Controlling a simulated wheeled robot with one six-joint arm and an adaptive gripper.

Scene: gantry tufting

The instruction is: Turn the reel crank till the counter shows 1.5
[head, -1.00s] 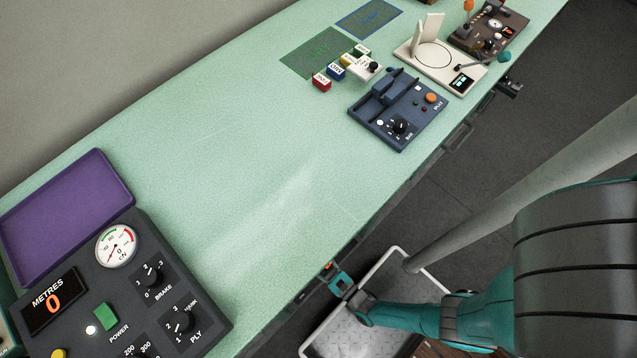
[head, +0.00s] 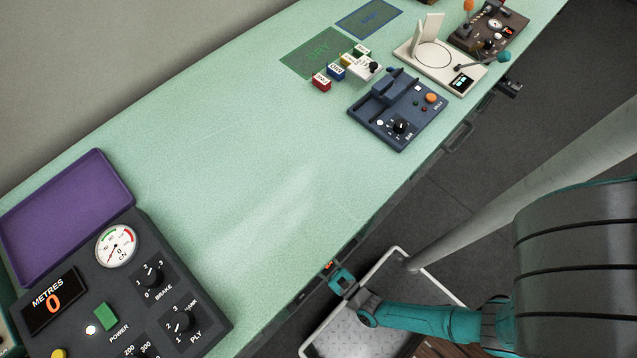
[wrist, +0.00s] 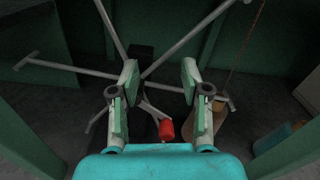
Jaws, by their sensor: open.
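In the wrist view my gripper (wrist: 160,78) is open, with pale green-and-white fingers apart and nothing between their tips. Crossed metal reel arms (wrist: 183,45) spread below and beyond the fingers. A red handle (wrist: 166,129), seemingly the crank grip, shows lower down between the fingers; whether anything touches it, I cannot tell. In the head view the METRES counter (head: 53,303) reads 0 on the dark console (head: 175,264) at the lower left. My teal arm reaches the bench's front edge; its end is partly hidden there.
The pale green bench (head: 250,170) is clear in the middle. A purple tray (head: 70,215) adjoins the console. A blue device (head: 400,112) and a white device (head: 435,62) stand farther along. A white-rimmed tray (head: 318,335) is below the front edge. Green frame members surround the reel.

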